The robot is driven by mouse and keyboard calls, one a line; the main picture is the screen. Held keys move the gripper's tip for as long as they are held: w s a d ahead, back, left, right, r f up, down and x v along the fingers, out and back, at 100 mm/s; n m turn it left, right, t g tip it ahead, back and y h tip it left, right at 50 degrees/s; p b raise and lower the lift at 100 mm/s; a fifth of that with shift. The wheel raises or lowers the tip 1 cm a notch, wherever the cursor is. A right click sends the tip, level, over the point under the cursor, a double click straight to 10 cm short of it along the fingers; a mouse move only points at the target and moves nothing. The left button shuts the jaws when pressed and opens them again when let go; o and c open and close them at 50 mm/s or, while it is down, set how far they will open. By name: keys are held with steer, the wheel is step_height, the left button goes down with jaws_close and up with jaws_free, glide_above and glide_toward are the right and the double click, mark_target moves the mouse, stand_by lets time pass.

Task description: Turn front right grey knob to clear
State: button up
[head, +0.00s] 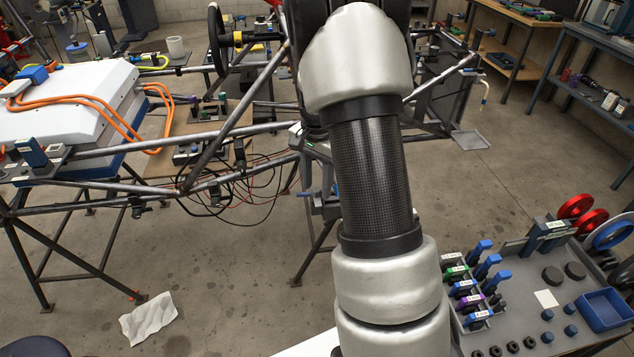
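The tube chassis (237,115) of dark metal pipes stands on trestle legs across the left and middle of the head view. My silver and black arm rises through the middle and hides part of the chassis behind it. Small dark fittings and a grey-blue bracket (318,150) sit on the chassis just left of my arm. I cannot single out the front right grey knob; it is too small to tell or hidden.
A white box (70,90) with orange cables sits on the chassis at left. A grey parts table (510,335) with coloured-handled tools, red reels (590,222) and a blue bin (604,310) stands at lower right. Crumpled paper (148,318) lies on otherwise open floor.

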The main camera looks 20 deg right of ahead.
mark_target(317, 188)
step_height(317, 188, up, 17)
steer(key=p, duration=0.2)
steer(key=shift+r, duration=0.2)
stand_by(0.5)
